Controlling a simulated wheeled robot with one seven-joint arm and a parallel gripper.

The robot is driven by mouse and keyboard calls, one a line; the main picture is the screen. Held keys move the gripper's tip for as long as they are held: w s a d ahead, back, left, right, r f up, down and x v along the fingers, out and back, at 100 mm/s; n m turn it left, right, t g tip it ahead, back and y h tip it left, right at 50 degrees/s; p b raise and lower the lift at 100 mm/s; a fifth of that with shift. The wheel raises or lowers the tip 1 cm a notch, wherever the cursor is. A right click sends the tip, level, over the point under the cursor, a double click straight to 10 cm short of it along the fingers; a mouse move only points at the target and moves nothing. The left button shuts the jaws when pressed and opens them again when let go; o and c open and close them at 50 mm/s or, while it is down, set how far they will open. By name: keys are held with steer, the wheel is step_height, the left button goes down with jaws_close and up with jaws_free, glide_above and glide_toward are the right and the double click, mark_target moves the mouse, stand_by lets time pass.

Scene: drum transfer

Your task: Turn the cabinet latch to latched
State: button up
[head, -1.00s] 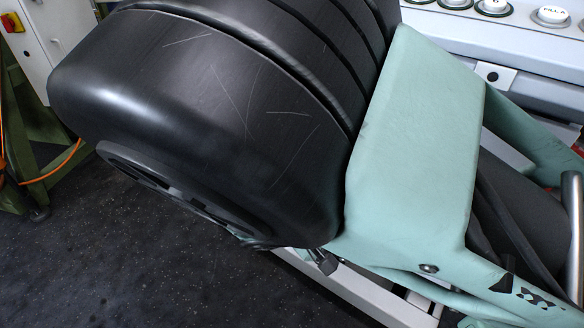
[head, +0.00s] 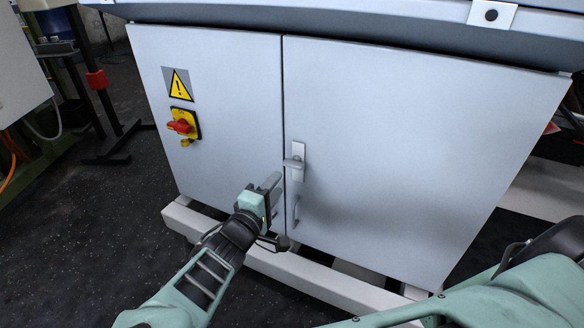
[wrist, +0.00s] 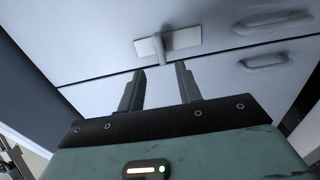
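The cabinet latch (head: 298,163) is a small grey handle on an upright plate at the inner edge of the right door. Its handle sticks out sideways from the plate, toward the seam between the doors. In the wrist view the latch handle (wrist: 168,46) points down toward my gripper. My gripper (head: 273,181) is just left of and slightly below the latch. In the wrist view my gripper (wrist: 160,72) has its two fingers apart with nothing between them. The handle's end is just beyond the fingertips, roughly in line with the gap; I cannot tell whether they touch.
The grey cabinet (head: 400,150) has two closed doors. A pull handle (head: 295,211) sits below the latch. A red and yellow switch (head: 183,124) and a yellow warning sign (head: 178,83) are on the left door. A white base rail (head: 290,262) runs underneath.

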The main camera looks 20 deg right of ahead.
mark_target(291, 167)
steer(key=b+x, duration=0.2)
steer(key=x, duration=0.8)
jaws_close()
